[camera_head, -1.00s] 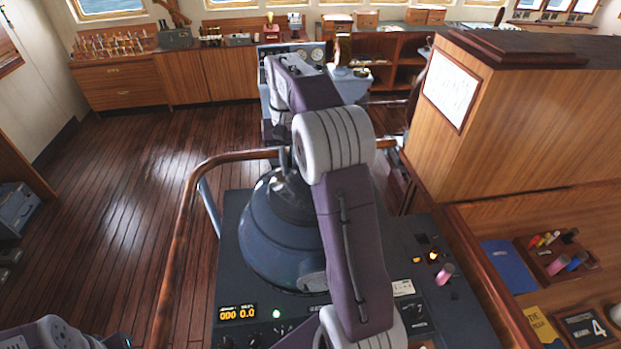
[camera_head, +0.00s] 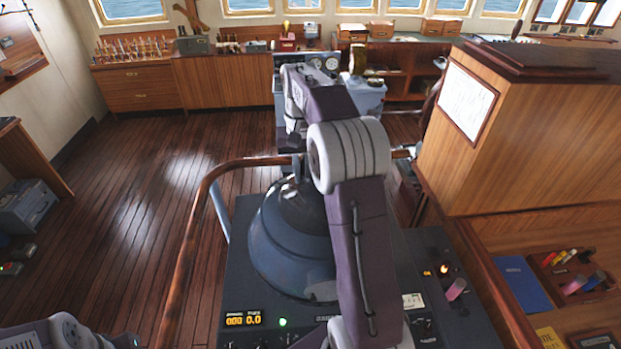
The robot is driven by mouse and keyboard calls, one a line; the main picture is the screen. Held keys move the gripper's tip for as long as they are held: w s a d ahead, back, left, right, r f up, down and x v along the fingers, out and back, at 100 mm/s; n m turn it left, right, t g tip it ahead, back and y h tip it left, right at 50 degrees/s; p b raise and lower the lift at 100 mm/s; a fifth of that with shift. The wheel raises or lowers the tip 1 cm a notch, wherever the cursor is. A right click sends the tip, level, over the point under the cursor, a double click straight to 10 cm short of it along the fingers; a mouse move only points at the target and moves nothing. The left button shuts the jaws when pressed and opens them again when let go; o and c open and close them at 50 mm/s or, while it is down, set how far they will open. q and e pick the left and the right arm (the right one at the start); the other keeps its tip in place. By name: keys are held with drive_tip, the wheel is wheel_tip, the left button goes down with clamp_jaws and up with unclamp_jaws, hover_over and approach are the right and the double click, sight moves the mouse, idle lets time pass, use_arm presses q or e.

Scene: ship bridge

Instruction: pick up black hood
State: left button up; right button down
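The black hood (camera_head: 272,245) is a dark, rounded cone with a bluish sheen. It stands on a dark console (camera_head: 236,292) in the middle of the head view. My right arm reaches over the console and hides the hood's right side. My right gripper (camera_head: 294,180) is at the hood's top, small and partly hidden behind my own arm. I cannot tell whether its fingers touch the hood or are open or shut. Part of my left arm shows at the bottom left, but its gripper is out of view.
A wooden handrail (camera_head: 186,235) curves around the console's left and far sides. A tall wooden cabinet (camera_head: 520,140) stands at the right, above a shelf with a blue book (camera_head: 520,280) and markers. Open plank floor (camera_head: 130,200) lies to the left.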

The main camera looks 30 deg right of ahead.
wheel_tip(320, 180, up, 3)
drive_tip(key=shift+w+d+r, duration=0.1)
drive_tip(key=shift+d, duration=0.05)
drive_tip(key=s+a+r+b, duration=0.3)
drive_tip(key=s+a+r, duration=0.3)
drive_tip(key=a, duration=0.3)
drive_tip(key=shift+s+a+r, duration=0.35)
drive_tip(key=shift+r, duration=0.5)
